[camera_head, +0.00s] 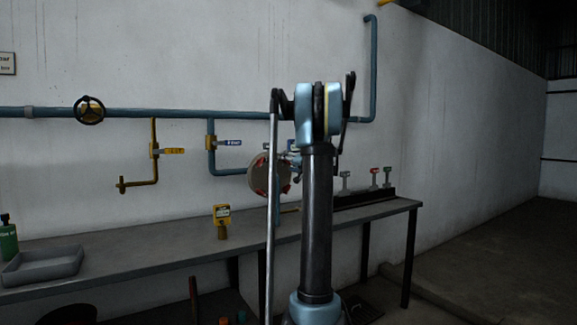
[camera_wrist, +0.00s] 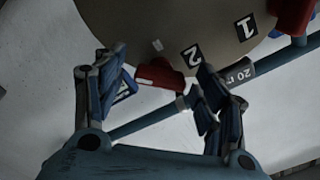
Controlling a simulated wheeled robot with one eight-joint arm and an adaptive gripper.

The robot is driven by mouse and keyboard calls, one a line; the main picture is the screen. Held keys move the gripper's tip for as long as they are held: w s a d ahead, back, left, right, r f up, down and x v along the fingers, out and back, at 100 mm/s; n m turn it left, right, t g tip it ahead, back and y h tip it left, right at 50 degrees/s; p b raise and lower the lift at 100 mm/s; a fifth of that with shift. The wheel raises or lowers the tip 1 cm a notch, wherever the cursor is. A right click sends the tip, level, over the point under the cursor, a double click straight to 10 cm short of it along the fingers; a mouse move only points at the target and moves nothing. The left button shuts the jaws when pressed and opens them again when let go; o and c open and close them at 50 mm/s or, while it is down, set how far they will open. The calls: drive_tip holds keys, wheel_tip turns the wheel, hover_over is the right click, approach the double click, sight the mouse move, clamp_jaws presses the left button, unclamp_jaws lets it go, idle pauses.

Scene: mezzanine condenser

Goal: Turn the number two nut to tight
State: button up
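A round tan flange (camera_wrist: 160,22) fills the top of the wrist view, with black tags "2" (camera_wrist: 192,55) and "1" (camera_wrist: 245,27). A red nut (camera_wrist: 160,74) sits on its rim beside tag 2, so it appears to be the number two nut. My gripper (camera_wrist: 160,78) is open, with one finger left and one right of this nut; gaps show on both sides. Contact and depth are hard to judge. Another red nut (camera_wrist: 292,14) is beside tag 1. In the head view the flange (camera_head: 259,174) is partly hidden by my arm.
A blue pipe (camera_wrist: 150,122) crosses behind my fingers, with a grey tag "20" (camera_wrist: 240,74) near the right finger. Valves line the wall pipe (camera_head: 150,113).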

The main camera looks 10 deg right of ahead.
drive_tip(key=c, duration=1)
drive_tip(key=shift+m, duration=0.4)
drive_tip(key=shift+s+m, duration=0.15)
drive_tip(key=shift+m, duration=6.85)
drive_tip(key=o, duration=1)
drive_tip(key=shift+o, duration=0.2)
